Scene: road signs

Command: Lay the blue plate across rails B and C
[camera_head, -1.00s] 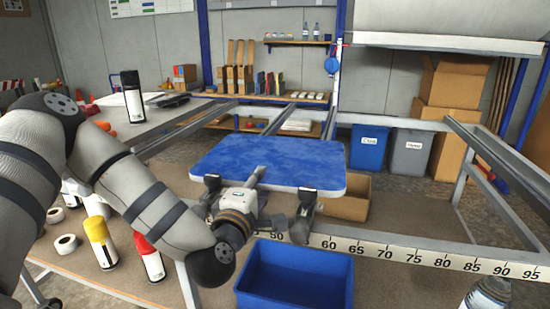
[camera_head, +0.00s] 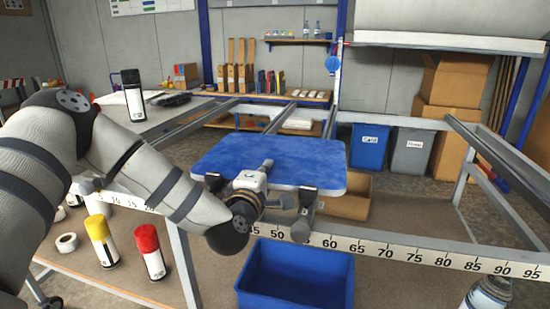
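The blue plate (camera_head: 268,153) lies about flat over the middle of the frame, with a pale edge. Behind it, a middle rail (camera_head: 281,118) and a rail to its right (camera_head: 331,122) run up to its far side. The plate hides their near parts, so I cannot tell whether it touches them. No rail letters are readable. My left gripper (camera_head: 261,190) is at the plate's near edge, its two fingers spread wide apart along that edge. Whether the fingers touch the plate is unclear. My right gripper is not in view.
A numbered scale bar (camera_head: 400,252) runs along the front of the frame. A blue bin (camera_head: 296,275) stands below the plate, and a cardboard box (camera_head: 345,200) sits behind it. Spray cans (camera_head: 150,250) stand at lower left. The frame's right half is open.

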